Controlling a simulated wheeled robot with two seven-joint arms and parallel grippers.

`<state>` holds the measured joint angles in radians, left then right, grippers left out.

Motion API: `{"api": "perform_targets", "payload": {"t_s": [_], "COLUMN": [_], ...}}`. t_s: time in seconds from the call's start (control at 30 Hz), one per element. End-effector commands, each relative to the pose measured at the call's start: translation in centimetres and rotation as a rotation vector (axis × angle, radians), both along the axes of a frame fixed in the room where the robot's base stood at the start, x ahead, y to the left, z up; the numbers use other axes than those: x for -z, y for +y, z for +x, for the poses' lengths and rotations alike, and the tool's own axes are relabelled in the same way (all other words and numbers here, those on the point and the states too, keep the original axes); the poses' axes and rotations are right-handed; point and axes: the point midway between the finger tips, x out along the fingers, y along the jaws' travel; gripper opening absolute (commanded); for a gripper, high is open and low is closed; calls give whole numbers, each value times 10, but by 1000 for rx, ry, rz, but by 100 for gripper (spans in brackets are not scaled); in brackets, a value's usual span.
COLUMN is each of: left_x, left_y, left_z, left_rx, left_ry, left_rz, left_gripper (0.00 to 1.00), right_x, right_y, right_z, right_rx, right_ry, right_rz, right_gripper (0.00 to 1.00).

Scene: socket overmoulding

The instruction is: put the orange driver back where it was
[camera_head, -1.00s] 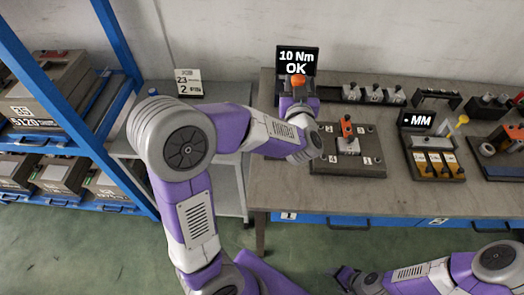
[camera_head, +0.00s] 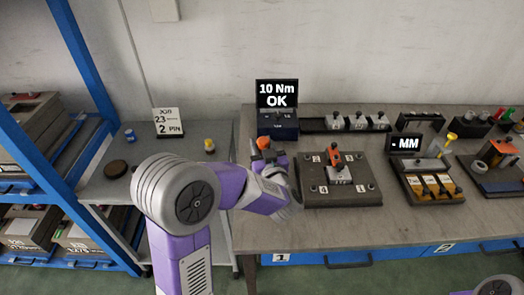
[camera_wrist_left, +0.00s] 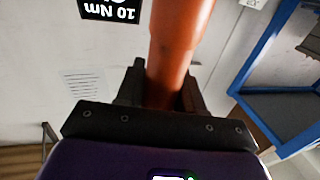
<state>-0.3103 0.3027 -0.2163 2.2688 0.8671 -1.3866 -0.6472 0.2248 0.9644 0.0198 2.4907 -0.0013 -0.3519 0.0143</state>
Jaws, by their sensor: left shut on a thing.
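The orange driver (camera_wrist_left: 180,45) stands between the two dark fingers of my left gripper (camera_wrist_left: 160,95), which is shut on it in the left wrist view. In the head view the orange top of the driver (camera_head: 263,142) shows above my left gripper (camera_head: 265,156), at the left end of the bench, in front of the dark block stand (camera_head: 277,131). The stand carries a screen (camera_head: 277,94) reading "10 Nm OK". The driver's lower part is hidden in the head view. My right gripper is out of view.
A dark plate (camera_head: 313,198) with an orange-handled clamp (camera_head: 335,160) lies right of my left gripper. A rack of several parts (camera_head: 313,124) stands behind it. A "MM" screen (camera_head: 406,142) and a tray with yellow pieces are further right. Bare bench (camera_head: 300,229) lies in front.

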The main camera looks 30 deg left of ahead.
Motion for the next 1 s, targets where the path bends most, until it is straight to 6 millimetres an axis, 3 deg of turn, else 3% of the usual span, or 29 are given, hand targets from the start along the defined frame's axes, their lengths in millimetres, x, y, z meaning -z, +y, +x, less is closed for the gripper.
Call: {"api": "perform_targets", "payload": {"t_s": [0.4, 0.43, 0.57, 0.93, 1.0], "left_x": [6, 6, 6, 0, 2], "left_y": [0, 0, 0, 0, -7], "left_z": [0, 0, 0, 0, -5], "left_rx": [1, 1, 1, 1, 5], "left_ry": [-4, -1, -1, -1, 1], "left_rz": [2, 1, 1, 0, -1], "left_gripper": [0, 42, 62, 63, 63], "right_x": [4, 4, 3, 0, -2], "right_y": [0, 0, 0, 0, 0], "right_z": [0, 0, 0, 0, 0], "right_rx": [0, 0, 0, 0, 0], "right_ry": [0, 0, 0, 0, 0], "right_rz": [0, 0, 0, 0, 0], "right_gripper": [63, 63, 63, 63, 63]}}
